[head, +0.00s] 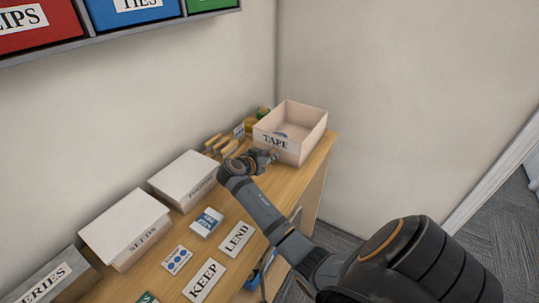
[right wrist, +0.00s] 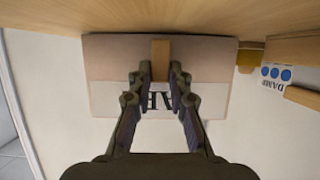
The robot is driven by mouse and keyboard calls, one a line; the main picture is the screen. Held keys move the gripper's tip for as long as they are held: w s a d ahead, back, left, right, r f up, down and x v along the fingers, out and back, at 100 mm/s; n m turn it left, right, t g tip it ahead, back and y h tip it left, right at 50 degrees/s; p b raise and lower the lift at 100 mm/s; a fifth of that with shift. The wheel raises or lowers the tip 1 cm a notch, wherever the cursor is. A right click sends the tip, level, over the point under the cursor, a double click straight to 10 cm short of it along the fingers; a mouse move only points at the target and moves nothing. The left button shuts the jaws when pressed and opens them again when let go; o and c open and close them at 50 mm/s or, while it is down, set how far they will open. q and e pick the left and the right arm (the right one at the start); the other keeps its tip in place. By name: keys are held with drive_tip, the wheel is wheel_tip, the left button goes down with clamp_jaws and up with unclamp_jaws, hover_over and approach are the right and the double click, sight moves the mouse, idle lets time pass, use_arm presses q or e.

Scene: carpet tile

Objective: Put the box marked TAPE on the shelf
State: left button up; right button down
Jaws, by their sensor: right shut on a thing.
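The box marked TAPE (head: 308,124) is an open, pale pink box with a white label on its front. It stands at the far right end of the wooden tabletop. My right gripper (head: 270,157) is at its front, below the label. In the right wrist view, the box (right wrist: 104,66) appears upside down, and my right gripper (right wrist: 160,76) is shut on a small wooden handle (right wrist: 160,55) on its front. The fingers partly hide the label. The shelf (head: 95,36) is on the wall at upper left, with red, blue and green bins. My left gripper is not in view.
White-lidded boxes, one marked SEEDS (head: 125,225), line the wall on the tabletop (head: 185,232). Wooden pieces (head: 220,146) lie left of the TAPE box. Cards marked LEND (head: 236,239) and KEEP (head: 204,281) lie nearer the front edge. A wall rises behind the TAPE box.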

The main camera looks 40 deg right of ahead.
drive_tip(key=c, duration=1.7)
unclamp_jaws()
drive_tip(key=shift+f, duration=0.15)
drive_tip(key=o, duration=0.4)
drive_tip(key=shift+o, duration=0.2)
